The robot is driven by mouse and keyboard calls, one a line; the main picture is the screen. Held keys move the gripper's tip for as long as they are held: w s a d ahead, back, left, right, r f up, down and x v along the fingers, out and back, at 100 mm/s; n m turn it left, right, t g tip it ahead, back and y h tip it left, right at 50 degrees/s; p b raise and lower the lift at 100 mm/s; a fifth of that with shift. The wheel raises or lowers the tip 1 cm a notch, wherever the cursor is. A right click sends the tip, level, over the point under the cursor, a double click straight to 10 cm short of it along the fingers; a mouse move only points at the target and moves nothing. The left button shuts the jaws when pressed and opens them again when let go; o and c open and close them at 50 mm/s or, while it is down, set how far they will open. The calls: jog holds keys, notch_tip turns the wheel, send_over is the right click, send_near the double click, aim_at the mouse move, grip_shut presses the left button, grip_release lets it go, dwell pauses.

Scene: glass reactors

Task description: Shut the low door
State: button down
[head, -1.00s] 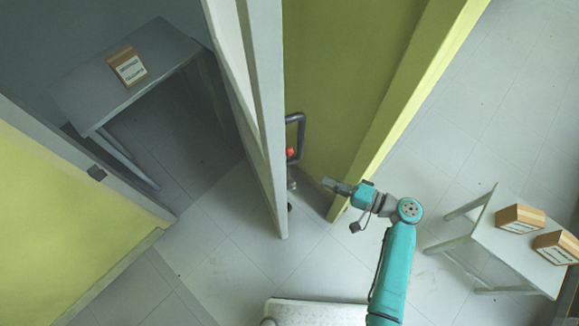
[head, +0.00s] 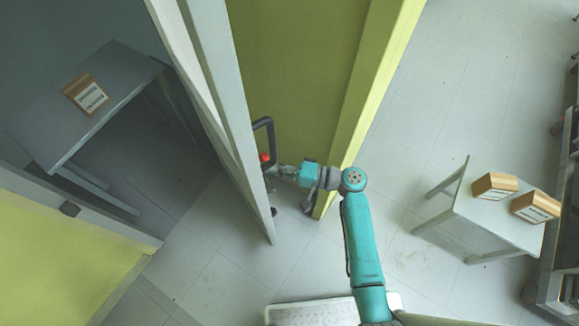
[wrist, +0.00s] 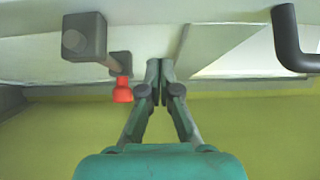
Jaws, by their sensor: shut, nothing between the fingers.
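The low door (head: 215,110) is a pale grey panel standing open, seen nearly edge-on from above in the head view. Its face fills the top of the wrist view (wrist: 215,25). A dark bar handle (head: 271,128) is on its right face, and shows at the upper right of the wrist view (wrist: 288,42). A red knob (head: 265,157) sits by a grey latch block (wrist: 84,36). My gripper (head: 271,170) is shut and empty, beside the red knob at the door's right face. In the wrist view its fingertips (wrist: 160,66) are at the panel; contact is unclear.
A yellow-green wall (head: 300,75) stands to the right of the door. The door frame (head: 70,208) is at the left, with a grey table (head: 120,80) behind it. A small table (head: 485,215) with two boxes stands at the right. The floor below the door is clear.

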jog(key=shift+s+a, duration=0.35)
jog(key=shift+a, duration=0.25)
jog(key=shift+s+a, duration=0.35)
jog(key=shift+a, duration=0.25)
